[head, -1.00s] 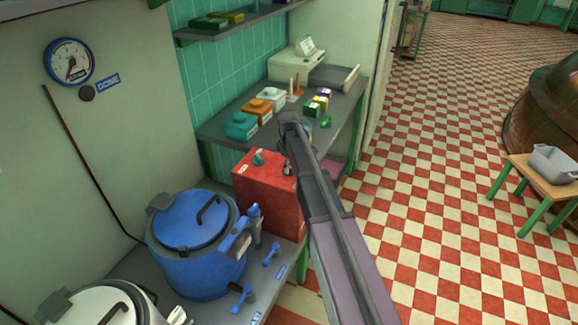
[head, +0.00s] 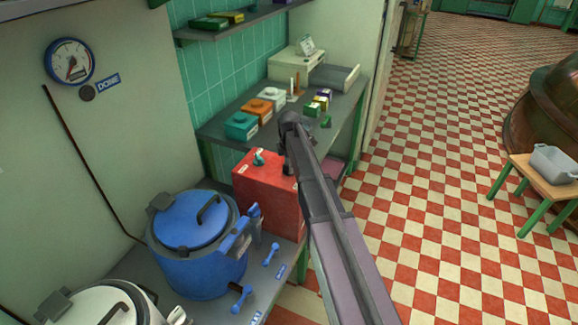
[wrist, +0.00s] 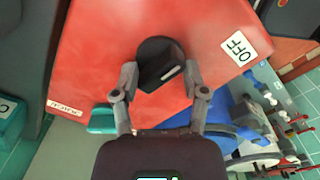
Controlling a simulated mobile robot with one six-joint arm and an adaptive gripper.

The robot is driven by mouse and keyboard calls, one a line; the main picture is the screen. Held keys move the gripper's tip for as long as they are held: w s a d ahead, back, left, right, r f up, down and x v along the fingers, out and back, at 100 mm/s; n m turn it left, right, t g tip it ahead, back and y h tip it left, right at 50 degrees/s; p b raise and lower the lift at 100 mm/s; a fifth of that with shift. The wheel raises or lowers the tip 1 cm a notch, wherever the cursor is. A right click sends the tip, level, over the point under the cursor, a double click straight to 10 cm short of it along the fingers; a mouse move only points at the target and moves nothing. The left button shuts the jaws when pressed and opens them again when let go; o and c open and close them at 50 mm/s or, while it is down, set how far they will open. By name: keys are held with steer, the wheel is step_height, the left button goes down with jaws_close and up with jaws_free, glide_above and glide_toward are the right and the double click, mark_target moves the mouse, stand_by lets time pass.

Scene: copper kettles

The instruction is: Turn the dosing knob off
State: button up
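The red box (head: 270,205) stands on the bench behind the blue pot. In the wrist view the black dosing knob (wrist: 155,55) sits on the box's red top (wrist: 95,50). A white mark shows on the knob's right part, on the side nearer the white OFF label (wrist: 239,48). My gripper (wrist: 161,70) has one finger on each side of the knob, both seemingly against its rim. In the head view my gripper (head: 288,165) is over the box's right part, and my arm hides the knob.
A teal knob (head: 259,158) is at the box's left; the blue lidded pot (head: 195,250) stands in front. A shelf (head: 225,115) behind holds small boxes. A gauge (head: 69,62) hangs on the wall. The checkered floor (head: 440,150) at right is open.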

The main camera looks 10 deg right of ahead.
steer(key=shift+n, duration=0.4)
step_height(320, 180, up, 14)
steer(key=p, duration=1.4)
steer(key=s+f+m+b, duration=0.5)
steer(key=s+m, duration=0.1)
steer(key=s, duration=0.4)
steer(key=s+f+m+b, duration=0.5)
steer(key=s+m, duration=0.2)
steer(key=s, duration=0.3)
steer(key=s+f+m+b, duration=0.6)
steer(key=s+m, duration=0.1)
steer(key=s, duration=0.2)
steer(key=shift+s+d, duration=0.4)
steer(key=shift+d, duration=0.05)
steer(key=shift+s, duration=0.1)
